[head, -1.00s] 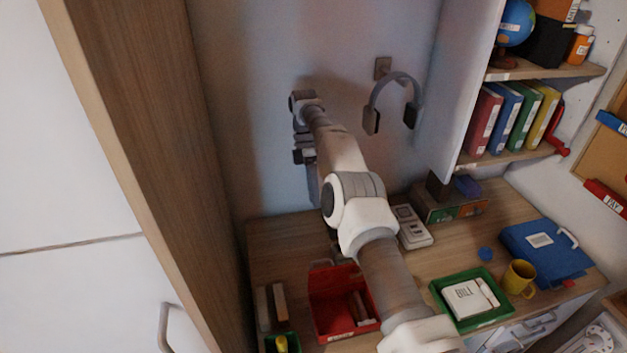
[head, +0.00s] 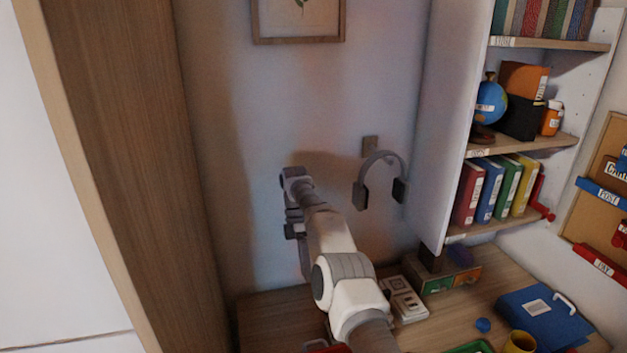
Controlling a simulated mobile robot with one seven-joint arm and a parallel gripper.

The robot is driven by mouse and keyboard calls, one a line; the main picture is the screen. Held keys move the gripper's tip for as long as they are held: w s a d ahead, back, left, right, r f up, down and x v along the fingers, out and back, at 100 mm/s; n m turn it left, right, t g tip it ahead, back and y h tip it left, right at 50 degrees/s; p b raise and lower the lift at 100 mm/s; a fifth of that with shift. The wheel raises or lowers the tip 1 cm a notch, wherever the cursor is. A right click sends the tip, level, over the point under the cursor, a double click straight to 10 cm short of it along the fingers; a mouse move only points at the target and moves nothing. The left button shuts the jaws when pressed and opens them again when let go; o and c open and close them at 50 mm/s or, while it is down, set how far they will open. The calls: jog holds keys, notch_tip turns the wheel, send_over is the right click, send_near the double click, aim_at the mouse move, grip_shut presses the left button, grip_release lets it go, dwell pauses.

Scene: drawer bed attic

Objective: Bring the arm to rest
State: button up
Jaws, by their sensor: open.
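My arm reaches up from the bottom of the head view over the desk (head: 275,312), toward the back wall. My gripper (head: 302,262) hangs at the far end of the arm, pointing down in front of the wall, left of the headphones. Its fingers are seen from the side and partly hidden by the arm. I see nothing held in it.
Headphones (head: 380,180) hang on the wall just right of the arm. A tall wooden panel (head: 130,150) stands at the left. Shelves with books (head: 492,190) and a globe (head: 489,102) are at the right. A blue binder (head: 543,318) and yellow mug (head: 519,342) are on the desk.

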jog(key=s+d+r+m+t, duration=0.2)
jog(key=s+d+r+m, duration=0.1)
jog(key=r, duration=0.5)
jog(key=s+d+r+m+t, duration=0.1)
jog(key=s+d+r+m, duration=0.15)
jog(key=r, duration=0.65)
jog(key=s+d+r+m+t, duration=0.2)
jog(key=s+r+m, duration=0.15)
jog(key=r, duration=0.45)
jog(key=s+d+r+m+t+y+b, duration=0.1)
jog(key=s+d+m+t, duration=0.15)
jog(key=s, duration=0.45)
jog(key=s+d+r+m+t+b, duration=0.1)
jog(key=s+d+r+m, duration=0.1)
jog(key=s+d+m, duration=0.35)
jog(key=s+d+f+m+t, duration=0.1)
jog(key=s+f+m, duration=0.3)
jog(key=s, duration=0.9)
notch_tip(320, 180, down, 3)
jog(key=shift+s+d+f+t, duration=0.1)
jog(key=shift+s+d+t, duration=0.15)
jog(key=shift+t, duration=0.4)
